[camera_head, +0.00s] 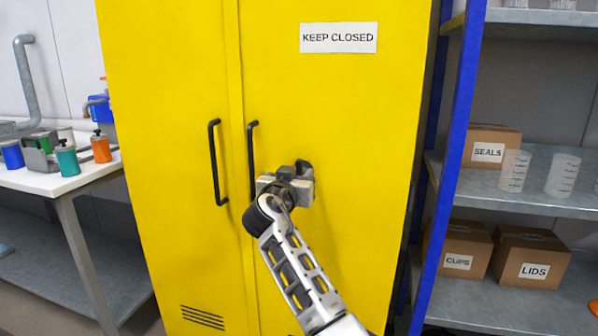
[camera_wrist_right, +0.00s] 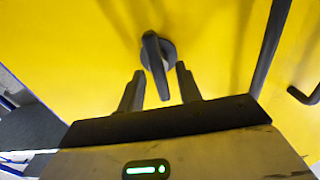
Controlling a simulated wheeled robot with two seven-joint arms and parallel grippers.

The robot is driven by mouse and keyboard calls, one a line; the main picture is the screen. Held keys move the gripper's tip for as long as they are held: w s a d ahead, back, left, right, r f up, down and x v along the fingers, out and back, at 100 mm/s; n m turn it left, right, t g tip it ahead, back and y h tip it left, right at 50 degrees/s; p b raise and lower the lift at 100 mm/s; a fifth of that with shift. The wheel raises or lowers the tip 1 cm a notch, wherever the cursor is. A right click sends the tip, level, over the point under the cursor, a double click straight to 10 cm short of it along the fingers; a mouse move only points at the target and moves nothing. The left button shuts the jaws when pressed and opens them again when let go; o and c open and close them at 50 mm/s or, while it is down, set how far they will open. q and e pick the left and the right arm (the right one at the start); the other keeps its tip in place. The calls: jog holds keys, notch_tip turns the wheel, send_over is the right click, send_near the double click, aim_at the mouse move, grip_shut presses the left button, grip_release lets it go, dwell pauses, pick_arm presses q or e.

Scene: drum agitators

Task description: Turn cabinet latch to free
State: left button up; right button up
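The yellow cabinet (camera_head: 340,110) stands upright in the middle of the head view, with both doors shut. Its latch (camera_wrist_right: 152,44) is a dark lever on a round base, seen close in the right wrist view. The lever points down and slightly to the right there. My right gripper (camera_wrist_right: 159,70) is open, with one finger on each side of the lever and a gap on both sides. In the head view my right gripper (camera_head: 294,182) is at the right door and hides most of the latch. My left gripper is not in view.
Two black door handles, left (camera_head: 215,163) and right (camera_head: 252,160), stand out left of my right gripper. A blue-framed shelf (camera_head: 455,150) with boxes and cups is at the right. A white table (camera_head: 75,178) with bottles is at the left.

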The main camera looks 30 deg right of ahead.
jog(key=shift+w+d, duration=0.45)
jog(key=shift+d, duration=0.1)
grip_shut()
